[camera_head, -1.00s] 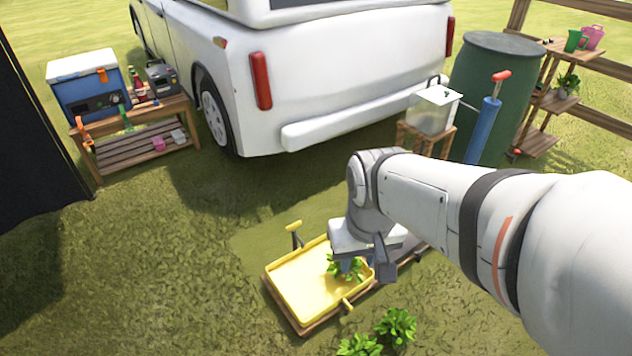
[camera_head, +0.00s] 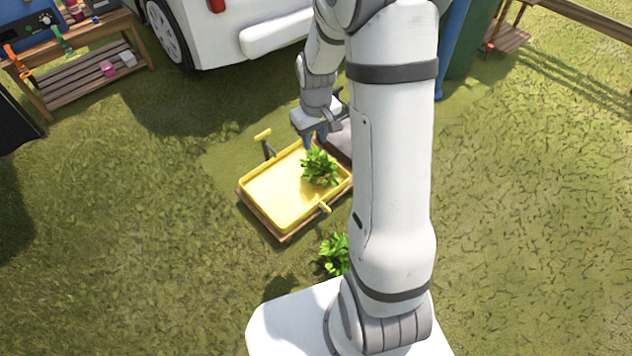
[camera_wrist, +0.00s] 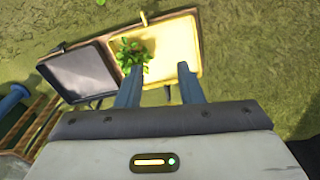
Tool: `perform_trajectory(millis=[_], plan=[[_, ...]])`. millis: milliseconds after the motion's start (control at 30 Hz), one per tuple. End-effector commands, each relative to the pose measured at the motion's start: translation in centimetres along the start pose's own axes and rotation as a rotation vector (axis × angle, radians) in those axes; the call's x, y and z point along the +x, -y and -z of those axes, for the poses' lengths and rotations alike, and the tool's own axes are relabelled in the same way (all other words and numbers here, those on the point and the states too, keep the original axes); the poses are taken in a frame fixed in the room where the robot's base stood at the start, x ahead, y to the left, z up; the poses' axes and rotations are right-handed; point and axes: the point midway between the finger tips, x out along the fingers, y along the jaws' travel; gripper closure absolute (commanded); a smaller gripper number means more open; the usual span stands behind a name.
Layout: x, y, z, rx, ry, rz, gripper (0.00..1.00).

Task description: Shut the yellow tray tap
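The yellow tray (camera_head: 265,195) lies on a wooden frame on the grass, with a leafy green plant (camera_head: 320,167) in its right part. A small yellow lever (camera_head: 325,207), which looks like the tap, sticks out from the near edge; it also shows at the top edge in the wrist view (camera_wrist: 143,18). A yellow T-shaped handle (camera_head: 262,135) on a dark post stands at the far edge. My gripper (camera_head: 316,140) is over the tray's far right corner, apart from the lever. In the wrist view its fingers (camera_wrist: 158,78) are spread and empty, with the tray beyond.
A dark tray (camera_wrist: 80,75) adjoins the yellow one. Another plant (camera_head: 335,255) grows on the grass near my base. The white van (camera_head: 280,35) and a wooden bench (camera_head: 90,75) stand behind. Grass to the left is clear.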

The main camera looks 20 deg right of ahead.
Motion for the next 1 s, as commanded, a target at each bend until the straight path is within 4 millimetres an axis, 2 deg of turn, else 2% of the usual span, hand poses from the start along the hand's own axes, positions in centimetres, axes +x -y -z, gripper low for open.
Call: perform_trajectory(millis=[33, 233, 400, 500, 633, 1000], plan=[[3.9, -0.8, 0.8, -0.012, 0.015, 0.004, 0.66], [15.9, -3.5, 3.0, -0.078, 0.035, 0.012, 0.66], [26.1, -5.2, 3.2, -0.130, 0.049, 0.019, 0.66], [30.9, -5.8, 2.8, -0.155, 0.055, 0.023, 0.66], [34.9, -6.2, 2.2, -0.177, 0.058, 0.026, 0.66], [40.3, -6.3, 1.6, -0.189, 0.060, 0.027, 0.66]])
